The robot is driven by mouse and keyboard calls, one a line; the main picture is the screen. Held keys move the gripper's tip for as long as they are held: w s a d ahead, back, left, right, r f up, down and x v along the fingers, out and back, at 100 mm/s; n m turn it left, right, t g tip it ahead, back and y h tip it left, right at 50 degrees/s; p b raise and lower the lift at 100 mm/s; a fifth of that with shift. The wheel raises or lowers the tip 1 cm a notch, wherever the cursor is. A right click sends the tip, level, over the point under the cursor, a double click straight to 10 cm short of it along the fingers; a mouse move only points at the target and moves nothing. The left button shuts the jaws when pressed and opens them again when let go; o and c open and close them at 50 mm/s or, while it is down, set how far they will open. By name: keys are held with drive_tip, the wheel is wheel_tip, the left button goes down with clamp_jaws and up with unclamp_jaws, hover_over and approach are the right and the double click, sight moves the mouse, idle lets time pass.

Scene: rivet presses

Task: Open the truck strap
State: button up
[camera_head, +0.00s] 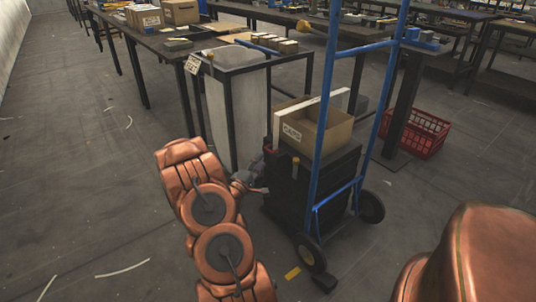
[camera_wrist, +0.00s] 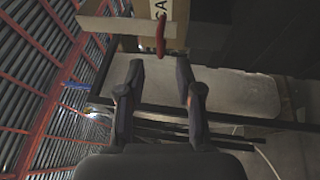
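The blue hand truck (camera_head: 324,100) stands upright right of centre. It carries a stack of black boxes (camera_head: 300,190) with an open cardboard box (camera_head: 330,132) on top. A small red piece (camera_head: 269,150) sits at the stack's left edge; the wrist view shows a red, lever-like piece (camera_wrist: 160,36) in front of the labelled cardboard. In the head view my gripper (camera_head: 256,187) is low beside the stack's left side.
A grey bin in a dark frame (camera_head: 236,105) stands close behind my arm, left of the truck. Workbenches (camera_head: 150,40) with boxes and parts line the back. A red basket (camera_head: 415,133) lies on the floor at right. The floor at left is clear.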

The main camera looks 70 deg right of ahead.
sight(268, 150)
drive_tip(key=shift+s+d+r+b, duration=0.2)
drive_tip(key=shift+d+b, duration=0.1)
drive_tip(key=shift+d, duration=0.9)
drive_tip(key=shift+s+d+r+b, duration=0.1)
drive_tip(key=shift+d+r+b, duration=0.15)
drive_tip(key=shift+d, duration=0.95)
drive_tip(key=shift+s+d+r+b, duration=0.15)
drive_tip(key=shift+d+b, duration=0.2)
drive_tip(key=shift+d, duration=0.85)
clamp_jaws()
